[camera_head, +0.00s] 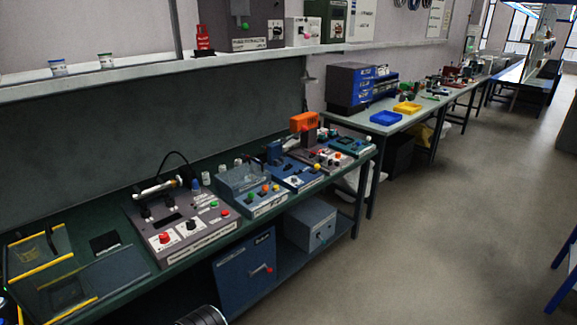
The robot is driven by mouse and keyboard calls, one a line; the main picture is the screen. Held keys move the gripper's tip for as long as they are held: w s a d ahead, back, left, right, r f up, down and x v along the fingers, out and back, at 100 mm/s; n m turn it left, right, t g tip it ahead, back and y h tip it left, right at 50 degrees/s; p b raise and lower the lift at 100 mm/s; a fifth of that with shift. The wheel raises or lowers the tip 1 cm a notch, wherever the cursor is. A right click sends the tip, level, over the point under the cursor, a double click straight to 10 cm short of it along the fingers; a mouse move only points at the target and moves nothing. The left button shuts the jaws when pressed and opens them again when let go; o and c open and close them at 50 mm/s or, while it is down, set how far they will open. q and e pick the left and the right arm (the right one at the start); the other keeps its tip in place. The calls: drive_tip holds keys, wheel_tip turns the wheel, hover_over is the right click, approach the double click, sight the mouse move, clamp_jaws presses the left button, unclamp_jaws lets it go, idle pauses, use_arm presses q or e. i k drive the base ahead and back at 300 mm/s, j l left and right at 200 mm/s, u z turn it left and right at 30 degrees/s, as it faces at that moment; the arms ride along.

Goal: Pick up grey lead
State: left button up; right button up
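I cannot make out a grey lead in the head view. A thin dark cable (187,160) arches over the grey test unit (185,228), which has red and green buttons and a whitish tube-like part (158,187) on top. Whether this cable is the lead, I cannot tell. Neither gripper shows; a dark rounded part at the bottom edge may be mine.
The green workbench (205,163) carries several test units in a row. Yellow-edged trays (40,272) stand at its left end. A shelf (130,75) runs above. A second bench with blue (386,118) and yellow (407,108) bins stands beyond.

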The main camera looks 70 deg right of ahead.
sight(323, 157)
drive_tip(key=z, duration=1.45)
drive_tip(key=l+z, duration=0.35)
drive_tip(key=i+l+z, duration=0.1)
drive_tip(key=z, duration=0.2)
drive_tip(key=i+l+z, duration=0.15)
drive_tip(key=z, duration=0.2)
drive_tip(key=i+l, duration=0.35)
drive_tip(key=l, duration=0.15)
drive_tip(key=i+l+u, duration=0.15)
drive_tip(key=u, duration=0.7)
drive_tip(key=i+l+u, duration=0.1)
drive_tip(key=l+u, duration=0.15)
drive_tip(key=i+l+u, duration=0.1)
drive_tip(key=l+u, duration=0.4)
drive_tip(key=l, duration=0.2)
drive_tip(key=i+l+u, duration=0.15)
drive_tip(key=l, duration=0.4)
drive_tip(key=l+u, duration=0.15)
drive_tip(key=l, duration=0.4)
drive_tip(key=l+u, duration=0.15)
drive_tip(key=l, duration=2.05)
